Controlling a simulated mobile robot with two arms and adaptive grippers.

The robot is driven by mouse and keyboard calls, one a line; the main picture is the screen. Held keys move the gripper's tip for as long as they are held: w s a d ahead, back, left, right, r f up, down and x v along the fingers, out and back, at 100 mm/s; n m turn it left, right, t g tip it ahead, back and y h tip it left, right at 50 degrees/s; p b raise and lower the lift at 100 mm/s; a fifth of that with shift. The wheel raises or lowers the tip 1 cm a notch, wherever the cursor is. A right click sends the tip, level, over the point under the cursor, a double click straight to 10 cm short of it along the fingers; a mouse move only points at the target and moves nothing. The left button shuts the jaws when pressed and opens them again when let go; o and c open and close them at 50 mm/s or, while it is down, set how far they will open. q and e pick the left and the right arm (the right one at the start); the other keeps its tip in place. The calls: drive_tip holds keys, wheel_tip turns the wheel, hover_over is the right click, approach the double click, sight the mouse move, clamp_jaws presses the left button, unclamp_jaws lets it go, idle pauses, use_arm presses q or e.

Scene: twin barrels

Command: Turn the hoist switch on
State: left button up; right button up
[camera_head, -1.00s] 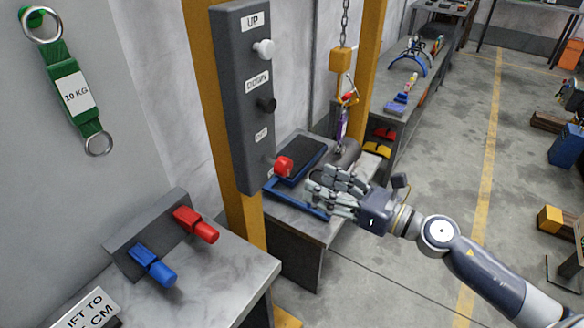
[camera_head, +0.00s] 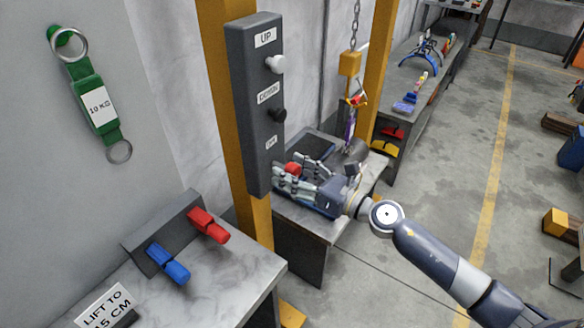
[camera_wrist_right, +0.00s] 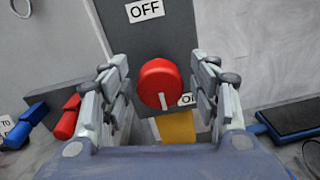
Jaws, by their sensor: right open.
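The hoist switch is a red round knob (camera_head: 293,169) low on the dark grey control panel (camera_head: 252,130). In the right wrist view the knob (camera_wrist_right: 157,78) is near the middle, with a white mark pointing down. An OFF label (camera_wrist_right: 145,10) is above it and a partly covered ON label (camera_wrist_right: 188,99) is at its lower right. My right gripper (camera_head: 287,178) is open at the knob. In the wrist view its fingers (camera_wrist_right: 160,85) stand on both sides of the knob, with gaps showing. My left gripper is not in view.
A white UP button (camera_head: 275,64) and a black DOWN button (camera_head: 277,114) stick out above. Red (camera_head: 208,226) and blue (camera_head: 168,264) handles stand on the near bench. A hoist chain with a yellow block (camera_head: 349,64) hangs behind. A yellow post (camera_head: 258,225) stands beside the panel.

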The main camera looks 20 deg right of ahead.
drive_tip(key=shift+w, duration=0.1)
drive_tip(key=shift+c, duration=0.5)
drive_tip(key=c, duration=1)
drive_tip(key=m+p, duration=0.2)
drive_tip(key=m, duration=0.2)
drive_tip(key=shift+r, duration=0.15)
drive_tip(key=m+p, duration=0.3)
drive_tip(key=m, duration=0.2)
drive_tip(key=m+p, duration=0.2)
drive_tip(key=m, duration=0.2)
drive_tip(key=shift+m+g, duration=0.3)
drive_tip(key=shift+m+p, duration=0.9)
drive_tip(key=shift+m, duration=1)
